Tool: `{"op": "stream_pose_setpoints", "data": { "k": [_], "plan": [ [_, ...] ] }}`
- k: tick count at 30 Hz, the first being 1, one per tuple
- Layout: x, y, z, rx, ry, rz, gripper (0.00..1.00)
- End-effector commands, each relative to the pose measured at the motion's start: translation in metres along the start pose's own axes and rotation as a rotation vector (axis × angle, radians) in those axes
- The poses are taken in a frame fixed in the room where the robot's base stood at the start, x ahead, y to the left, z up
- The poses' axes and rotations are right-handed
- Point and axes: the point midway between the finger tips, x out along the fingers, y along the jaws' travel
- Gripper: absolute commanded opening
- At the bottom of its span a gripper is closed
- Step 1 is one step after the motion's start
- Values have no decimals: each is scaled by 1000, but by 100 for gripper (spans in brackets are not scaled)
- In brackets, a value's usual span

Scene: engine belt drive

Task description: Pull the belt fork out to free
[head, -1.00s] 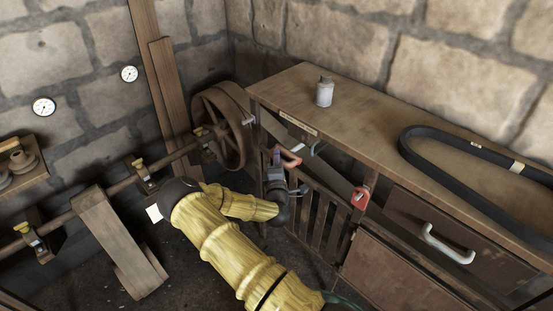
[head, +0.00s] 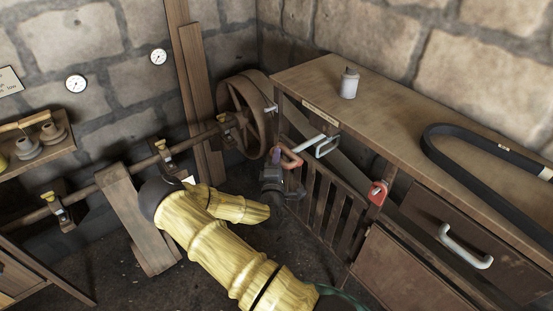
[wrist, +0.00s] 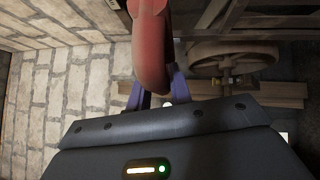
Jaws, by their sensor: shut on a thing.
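The belt fork is a pale rod with a light forked end (head: 326,147) and a red-orange handle (head: 291,158), by the gap under the bench top. The handle also fills the top middle of the wrist view (wrist: 151,45). My gripper (head: 277,158) is shut on the handle; its purple fingertips (wrist: 158,95) sit on both sides of it. A flat grey belt (head: 352,158) slopes down behind the fork from the spoked pulley (head: 245,118). The fork's end overlaps the belt's upper edge in the head view; I cannot tell whether it still straddles the belt.
The wooden bench (head: 400,125) carries a grey canister (head: 349,83) and a loose black belt (head: 465,170). A slatted guard (head: 325,195) stands below, beside my gripper. A red fitting (head: 377,193) is on the bench post. A line shaft (head: 100,182) runs along the left wall.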

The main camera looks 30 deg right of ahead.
Motion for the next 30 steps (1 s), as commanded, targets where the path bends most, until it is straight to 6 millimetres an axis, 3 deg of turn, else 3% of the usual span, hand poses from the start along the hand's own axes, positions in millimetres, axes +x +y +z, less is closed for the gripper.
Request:
{"op": "stream_pose_setpoints", "data": {
  "k": [1, 2, 5, 17, 23, 30],
  "plan": [
    [-3, -4, -3, 0, 7, -9, 0],
    [-3, -4, -3, 0, 7, -10, 23],
    [-3, -3, -3, 0, 7, -9, 42],
    [-7, -3, -2, -1, 5, -6, 42],
    [-33, -4, -2, -2, 6, -7, 42],
    [-81, -4, -3, -2, 8, -8, 42]
  ]
}}
